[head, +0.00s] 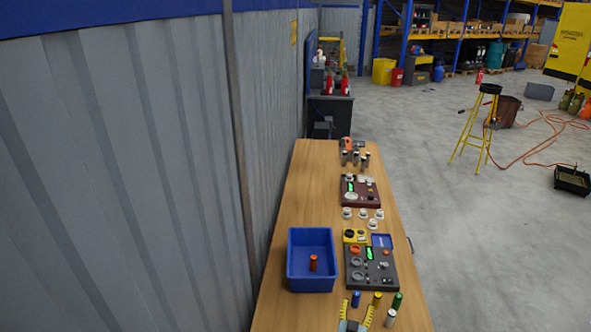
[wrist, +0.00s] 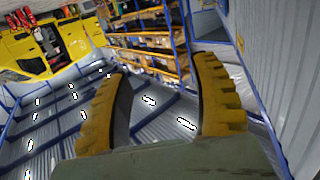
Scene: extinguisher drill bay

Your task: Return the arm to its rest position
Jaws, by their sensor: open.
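My gripper (wrist: 160,72) shows in the wrist view with its two yellow toothed fingers spread wide and nothing between them. Behind the fingers the wrist view shows walls, shelving and a yellow vehicle, with no tabletop. In the head view the yellow fingers of my gripper (head: 356,312) reach in at the bottom edge, at the near end of the wooden table (head: 312,190). Most of my arm is out of view.
A maroon panel (head: 372,197) lies farther back. A corrugated wall (head: 130,170) borders the left; open floor lies right.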

